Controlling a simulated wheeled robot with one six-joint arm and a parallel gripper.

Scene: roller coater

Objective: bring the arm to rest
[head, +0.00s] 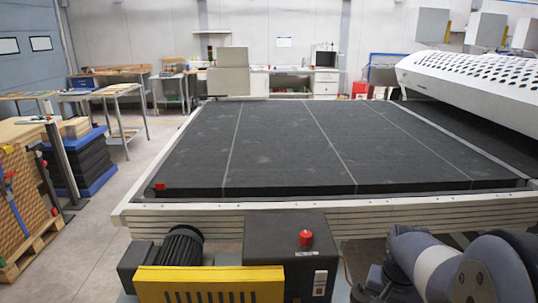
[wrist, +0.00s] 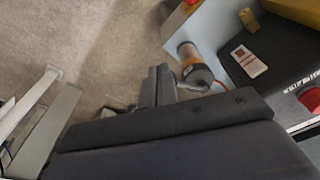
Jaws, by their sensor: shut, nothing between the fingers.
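My gripper (wrist: 157,86) shows in the wrist view as two dark fingers side by side, touching and empty. It points down over bare grey floor. In the head view, my arm (head: 450,268) is folded at the lower right corner, with grey and dark links. The fingers cannot be made out in the head view. No object is in the gripper or touching it in the wrist view.
The roller coater's wide dark bed (head: 300,145) fills the middle, with a pale front rail (head: 330,208). A dark box (wrist: 275,50) with a red button (head: 306,238) is close by. Open floor (head: 90,250) lies left.

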